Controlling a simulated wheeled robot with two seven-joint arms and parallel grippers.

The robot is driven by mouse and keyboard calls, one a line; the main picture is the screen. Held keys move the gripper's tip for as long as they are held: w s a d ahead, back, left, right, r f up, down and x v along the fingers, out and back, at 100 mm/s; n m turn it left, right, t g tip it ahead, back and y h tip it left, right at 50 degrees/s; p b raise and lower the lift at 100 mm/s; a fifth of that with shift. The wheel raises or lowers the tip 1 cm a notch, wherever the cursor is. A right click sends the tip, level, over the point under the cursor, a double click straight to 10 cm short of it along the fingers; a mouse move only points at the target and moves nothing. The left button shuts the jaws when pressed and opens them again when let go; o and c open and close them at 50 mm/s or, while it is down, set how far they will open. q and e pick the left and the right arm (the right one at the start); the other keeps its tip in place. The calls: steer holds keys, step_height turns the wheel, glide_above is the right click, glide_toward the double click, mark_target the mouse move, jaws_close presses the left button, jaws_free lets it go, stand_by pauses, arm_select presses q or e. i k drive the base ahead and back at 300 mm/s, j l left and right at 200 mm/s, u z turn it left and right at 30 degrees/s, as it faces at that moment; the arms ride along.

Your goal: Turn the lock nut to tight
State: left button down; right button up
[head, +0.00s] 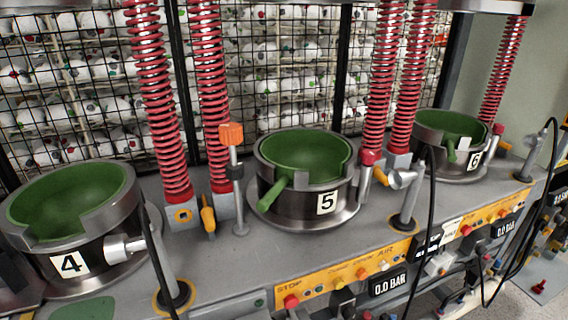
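I cannot tell for certain which part is the lock nut. An orange knob (231,133) tops a thin upright metal post (239,205), left of the press cup marked 5 (318,200). This cup is steel with a green bowl inside, and a green handle (275,191) sticks out at its front left. A red-capped metal pin (367,165) stands at its right side. Neither of my grippers is in view.
Cup 4 (62,245) stands at the left and cup 6 (462,168) at the right. Red coil springs (160,100) rise behind. A button panel (345,280) runs along the front edge. Black cables (425,220) hang in front. A wire cage (285,80) with balls is behind.

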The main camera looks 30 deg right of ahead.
mark_target(235, 173)
steer(key=k+z, duration=0.15)
steer(key=z, duration=0.3)
steer(key=k+z, duration=0.1)
steer(key=z, duration=0.4)
steer(key=k+z, duration=0.15)
steer(key=z, duration=0.3)
steer(key=k+z, duration=0.15)
steer(key=z, duration=0.3)
steer(key=l, duration=0.05)
